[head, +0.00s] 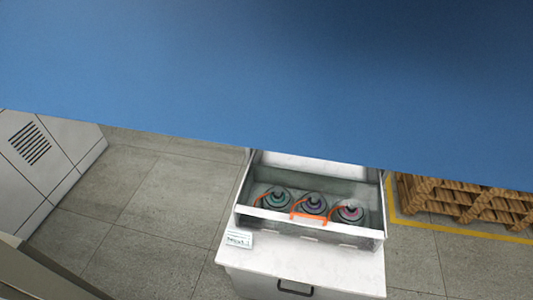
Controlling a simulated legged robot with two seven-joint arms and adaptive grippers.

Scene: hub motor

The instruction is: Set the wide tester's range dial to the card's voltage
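A small white card (238,239) with dark print lies at the left front of a white cabinet top (305,262). Its print is too small to read. A clear-fronted bin or drawer (349,234) stands behind it and holds several-coloured round hub motors: a green one (276,200), a purple one (314,205) and a pink one (350,213), with orange wires. The wide tester and its range dial do not show. Neither of my grippers is in view.
A large blue surface (270,75) fills the upper half and hides what lies behind it. A grey vented cabinet (45,160) stands at the left. Stacked wooden pallets (460,200) stand at the right beside a yellow floor line (460,232). Tiled floor (150,200) is open between.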

